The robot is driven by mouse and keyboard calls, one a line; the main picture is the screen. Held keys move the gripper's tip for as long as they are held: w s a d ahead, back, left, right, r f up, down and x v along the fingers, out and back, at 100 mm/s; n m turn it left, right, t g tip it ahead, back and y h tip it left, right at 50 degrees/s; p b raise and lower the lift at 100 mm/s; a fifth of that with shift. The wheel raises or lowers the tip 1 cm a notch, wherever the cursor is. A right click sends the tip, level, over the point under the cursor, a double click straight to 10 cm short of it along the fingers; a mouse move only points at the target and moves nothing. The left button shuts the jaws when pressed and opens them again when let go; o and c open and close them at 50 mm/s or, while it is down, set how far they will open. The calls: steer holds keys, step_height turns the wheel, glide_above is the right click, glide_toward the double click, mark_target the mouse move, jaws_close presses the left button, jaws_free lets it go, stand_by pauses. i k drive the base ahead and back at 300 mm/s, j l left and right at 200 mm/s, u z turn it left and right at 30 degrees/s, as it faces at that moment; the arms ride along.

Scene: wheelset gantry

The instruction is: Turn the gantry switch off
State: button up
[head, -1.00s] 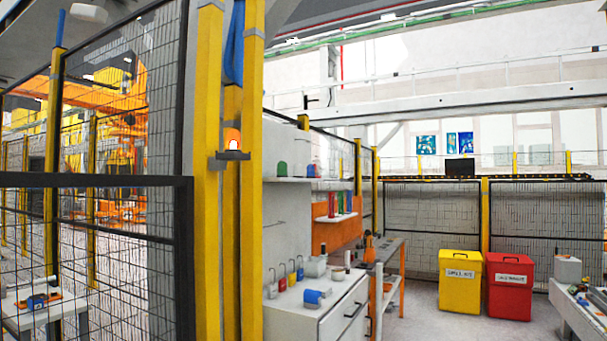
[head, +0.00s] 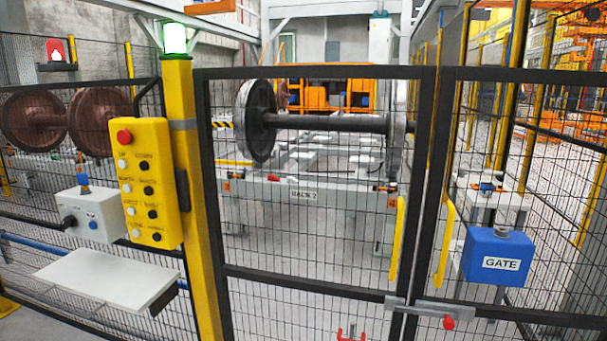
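A yellow control box (head: 147,182) with a red button (head: 124,137) on top and rows of white and black buttons is mounted on a yellow post in the head view. My gripper is not in view.
A mesh fence with a black-framed gate (head: 318,269) stands ahead, with a latch (head: 432,310) across its lower part. A blue box (head: 497,257) marked GATE is at right. A white shelf (head: 104,277) juts out at left. A wheelset (head: 326,122) is behind the fence.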

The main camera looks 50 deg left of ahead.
mark_target(70, 221)
steer(key=u, duration=3.25)
steer(key=i+u, duration=0.2)
steer(key=i, duration=0.35)
steer(key=i+l+u, duration=0.15)
steer(key=i, duration=0.4)
steer(key=i+l+u, duration=0.2)
steer(key=i, duration=0.35)
steer(key=i+l+u, duration=0.2)
steer(key=i, duration=0.35)
steer(key=i+l+u, duration=0.15)
steer(key=i+l, duration=0.3)
